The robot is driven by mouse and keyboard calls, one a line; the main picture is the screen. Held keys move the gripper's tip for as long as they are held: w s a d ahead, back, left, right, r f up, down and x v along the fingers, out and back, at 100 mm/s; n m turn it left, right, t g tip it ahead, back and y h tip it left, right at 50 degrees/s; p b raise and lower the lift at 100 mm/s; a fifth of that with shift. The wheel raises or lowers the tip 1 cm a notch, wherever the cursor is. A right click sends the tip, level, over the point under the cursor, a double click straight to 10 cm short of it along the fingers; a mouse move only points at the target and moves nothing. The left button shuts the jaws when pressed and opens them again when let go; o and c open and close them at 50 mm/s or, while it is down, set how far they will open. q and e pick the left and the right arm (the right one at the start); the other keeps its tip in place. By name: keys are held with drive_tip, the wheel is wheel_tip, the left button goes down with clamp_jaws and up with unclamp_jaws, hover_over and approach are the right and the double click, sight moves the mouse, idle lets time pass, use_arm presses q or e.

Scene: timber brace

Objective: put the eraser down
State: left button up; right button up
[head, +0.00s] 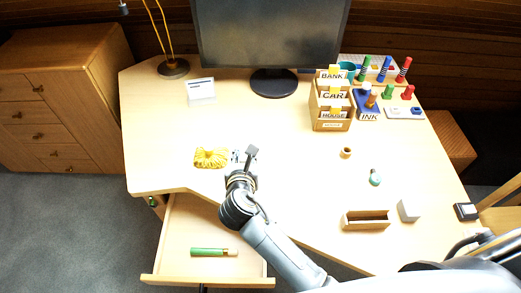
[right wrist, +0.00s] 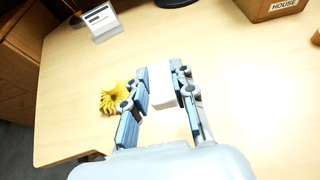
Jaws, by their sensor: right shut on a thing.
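The eraser is a white block, seen in the right wrist view (right wrist: 162,86) between the two fingers of my right gripper (right wrist: 164,78). The gripper is shut on it, over the desk (right wrist: 230,100). In the head view my right gripper (head: 243,161) is over the front left part of the desk, just right of a yellow fringed thing (head: 210,158). The arm and fingers mostly hide the eraser there. I cannot tell whether the eraser touches the desktop. My left gripper is not in view.
An open drawer (head: 188,262) with a green-handled tool (head: 208,252) sits below the front edge. A monitor (head: 270,35), card box (head: 331,110) and stamps stand at the back. A wooden tray (head: 366,220), pale block (head: 409,210) and small bottle (head: 375,177) lie right. The middle is clear.

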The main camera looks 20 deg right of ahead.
drive_tip(key=w+d+f, duration=0.2)
drive_tip(key=w+d, duration=0.1)
drive_tip(key=d, duration=0.1)
hover_over(265, 160)
drive_tip(key=f, duration=0.5)
drive_tip(key=shift+s+a+f+b, duration=0.1)
drive_tip(key=shift+s+a+b, duration=0.1)
drive_tip(key=shift+b, duration=0.15)
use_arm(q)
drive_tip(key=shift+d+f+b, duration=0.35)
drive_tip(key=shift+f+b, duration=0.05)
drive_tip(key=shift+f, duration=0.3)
use_arm(e)
drive_tip(key=shift+w+d+f, duration=0.1)
drive_tip(key=shift+d+f, duration=0.05)
drive_tip(key=shift+f, duration=0.8)
drive_tip(key=shift+w+d+f, duration=0.1)
drive_tip(key=shift+f, duration=0.85)
drive_tip(key=shift+f, duration=0.15)
drive_tip(key=o, duration=0.9)
drive_tip(key=shift+o, duration=0.2)
